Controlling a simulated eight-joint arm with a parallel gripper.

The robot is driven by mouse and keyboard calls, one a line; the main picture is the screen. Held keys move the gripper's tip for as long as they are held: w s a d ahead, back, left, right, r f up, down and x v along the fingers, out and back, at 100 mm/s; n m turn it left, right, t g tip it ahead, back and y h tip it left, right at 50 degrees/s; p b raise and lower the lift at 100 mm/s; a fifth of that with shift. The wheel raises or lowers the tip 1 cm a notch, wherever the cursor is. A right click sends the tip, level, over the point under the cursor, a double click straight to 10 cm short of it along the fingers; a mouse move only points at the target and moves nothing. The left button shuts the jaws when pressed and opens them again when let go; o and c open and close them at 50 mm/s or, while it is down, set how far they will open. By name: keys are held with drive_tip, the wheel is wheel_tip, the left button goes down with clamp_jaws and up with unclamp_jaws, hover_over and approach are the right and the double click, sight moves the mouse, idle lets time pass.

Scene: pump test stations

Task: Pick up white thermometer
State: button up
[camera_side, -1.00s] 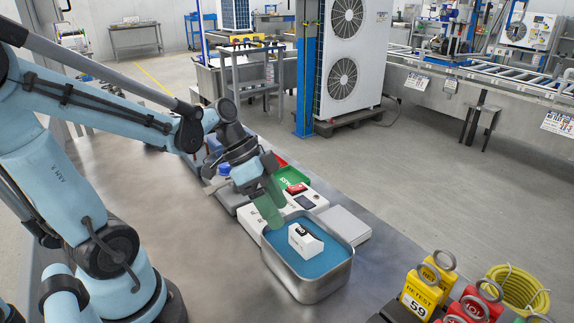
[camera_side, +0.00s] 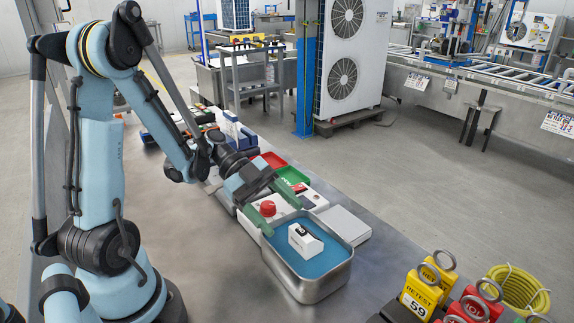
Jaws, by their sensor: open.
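The white thermometer (camera_side: 306,240) is a small white block with a dark display on top. It stands on the blue floor of a metal tray (camera_side: 315,291) at the middle of the bench. My gripper (camera_side: 278,218) has two green fingers spread apart, one near the tray's left rim and one towards its back. It is open and empty, to the upper left of the thermometer and apart from it.
A white box with a red button (camera_side: 267,208) stands just behind the tray, close to my fingers. Green (camera_side: 289,178) and red trays lie farther back. Yellow and red tagged weights (camera_side: 421,292) stand at the front right. The bench is bare left of the metal tray.

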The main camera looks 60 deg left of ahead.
sight(296, 228)
drive_tip(key=shift+r+x, duration=0.2)
drive_tip(key=shift+x, duration=3.05)
drive_tip(key=shift+d, duration=0.1)
drive_tip(key=shift+c, duration=0.3)
clamp_jaws()
